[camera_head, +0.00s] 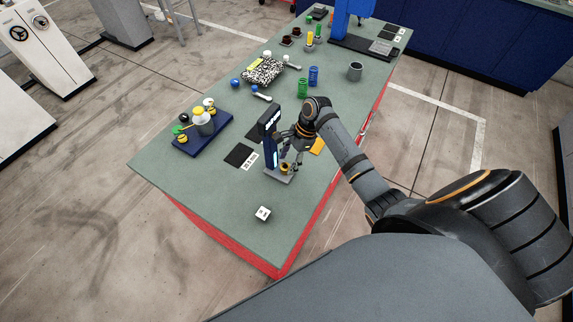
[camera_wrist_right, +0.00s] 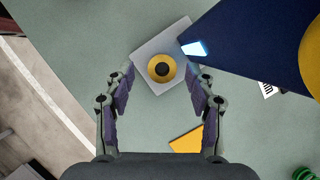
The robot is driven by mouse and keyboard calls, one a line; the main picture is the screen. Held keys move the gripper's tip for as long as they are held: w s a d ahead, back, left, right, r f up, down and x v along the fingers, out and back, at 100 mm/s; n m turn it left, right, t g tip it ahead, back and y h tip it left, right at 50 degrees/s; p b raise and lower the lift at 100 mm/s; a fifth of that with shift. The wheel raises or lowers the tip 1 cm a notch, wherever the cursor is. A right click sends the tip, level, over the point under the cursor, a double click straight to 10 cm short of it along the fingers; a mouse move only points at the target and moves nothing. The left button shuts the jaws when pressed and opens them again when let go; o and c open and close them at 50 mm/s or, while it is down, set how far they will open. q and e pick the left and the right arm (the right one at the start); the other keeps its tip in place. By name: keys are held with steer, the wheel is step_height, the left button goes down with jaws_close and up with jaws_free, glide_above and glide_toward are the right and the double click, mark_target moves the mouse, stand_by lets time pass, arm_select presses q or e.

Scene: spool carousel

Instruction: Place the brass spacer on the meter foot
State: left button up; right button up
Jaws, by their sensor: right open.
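The brass spacer (camera_wrist_right: 162,69), a gold ring with a dark centre, lies flat on the light grey meter foot (camera_wrist_right: 150,47). In the head view the spacer (camera_head: 285,168) shows on the foot (camera_head: 277,177), below the upright dark blue meter (camera_head: 269,142). My right gripper (camera_head: 292,156) is over the foot, beside the meter. In the right wrist view the fingers of my right gripper (camera_wrist_right: 161,78) are spread apart, one on each side of the spacer, with gaps to it. My left gripper is not in view.
The dark blue meter body (camera_wrist_right: 245,45) stands close to the right finger. A yellow-orange pad (camera_head: 317,146) lies beside it. A blue tray (camera_head: 187,149) with small parts is to the left. A white cube (camera_head: 262,214) sits near the front. Green and blue spools stand behind.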

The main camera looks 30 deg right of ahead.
steer(key=b+v, duration=0.1)
steer(key=v, duration=0.9)
steer(key=shift+b, duration=0.35)
